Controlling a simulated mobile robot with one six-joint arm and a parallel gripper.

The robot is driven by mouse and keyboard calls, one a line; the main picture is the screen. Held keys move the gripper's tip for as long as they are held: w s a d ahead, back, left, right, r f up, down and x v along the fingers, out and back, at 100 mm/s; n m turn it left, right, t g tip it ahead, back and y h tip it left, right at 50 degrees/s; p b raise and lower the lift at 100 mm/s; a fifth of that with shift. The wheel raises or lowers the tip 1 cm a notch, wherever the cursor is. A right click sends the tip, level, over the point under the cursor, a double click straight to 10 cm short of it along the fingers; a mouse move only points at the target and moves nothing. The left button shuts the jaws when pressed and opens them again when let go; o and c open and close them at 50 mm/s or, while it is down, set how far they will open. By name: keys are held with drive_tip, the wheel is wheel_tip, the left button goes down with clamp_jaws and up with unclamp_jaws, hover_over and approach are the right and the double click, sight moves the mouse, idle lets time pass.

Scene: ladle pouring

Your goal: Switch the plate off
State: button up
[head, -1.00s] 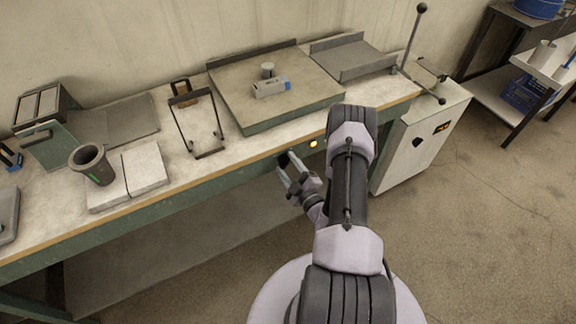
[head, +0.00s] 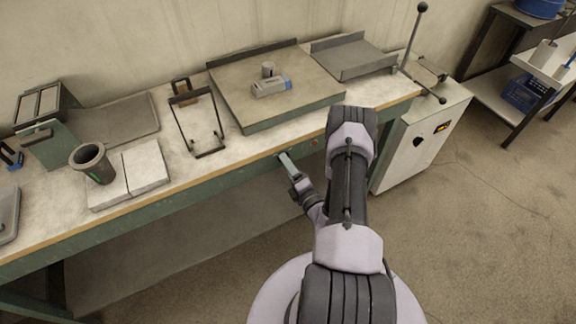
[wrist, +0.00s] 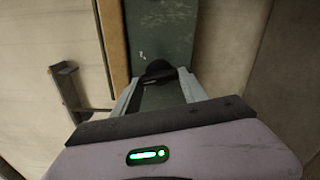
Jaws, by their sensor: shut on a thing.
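My gripper (head: 285,158) is at the green front edge of the bench, below the large flat grey-green plate (head: 238,92). In the wrist view my gripper (wrist: 157,84) has its two fingers on either side of a dark round knob (wrist: 158,69) on the green panel and is shut on it. The knob is hidden by the fingers in the head view. A small indicator lamp (head: 314,142) just right of the gripper on the bench front looks dull red and unlit.
A small metal block with a blue end (head: 270,88) lies on the plate. A wire-like frame (head: 197,125) stands to its left, and a dark crucible (head: 91,163) on pale slabs farther left. A white cabinet (head: 415,148) stands to the right. Floor in front is clear.

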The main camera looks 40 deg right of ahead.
drive_tip(key=n, duration=0.6)
drive_tip(key=shift+d, duration=0.1)
drive_tip(key=shift+n, duration=0.3)
idle(0.4)
drive_tip(key=o, duration=1.1)
drive_tip(key=shift+w, duration=0.1)
drive_tip(key=shift+f, duration=0.1)
